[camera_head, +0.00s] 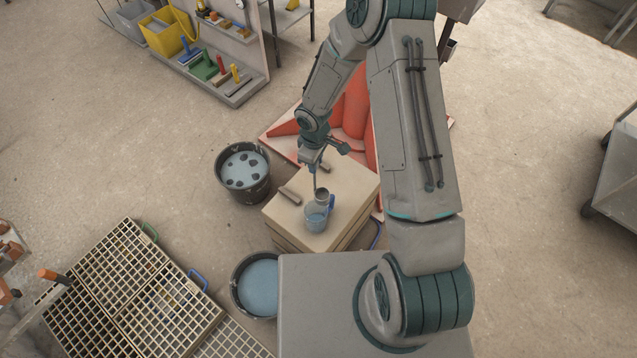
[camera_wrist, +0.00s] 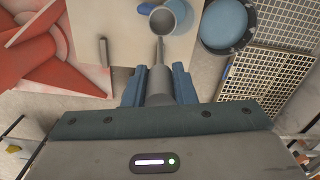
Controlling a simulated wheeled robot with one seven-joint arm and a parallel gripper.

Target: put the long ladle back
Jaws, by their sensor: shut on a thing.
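My gripper (camera_head: 312,160) is above the pale block-like stand (camera_head: 350,192). In the wrist view my gripper (camera_wrist: 158,86) is shut on the grey handle of the long ladle (camera_wrist: 158,52), which points away from the jaws. The ladle's round bowl (camera_wrist: 162,20) is at the far end, and the same bowl shows in the head view (camera_head: 321,194). A blue mug (camera_head: 316,217) stands on the stand just beside or under the bowl. In the wrist view the bowl overlaps the mug (camera_wrist: 180,14); I cannot tell whether they touch.
A dark bucket with blue liquid and dark spots (camera_head: 244,171) stands left of the stand. Another bucket of blue liquid (camera_head: 258,284) is in front. Grated racks (camera_head: 130,285) lie at the lower left. Red shapes (camera_head: 350,110) lie behind. A brown bar (camera_head: 290,195) lies on the stand.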

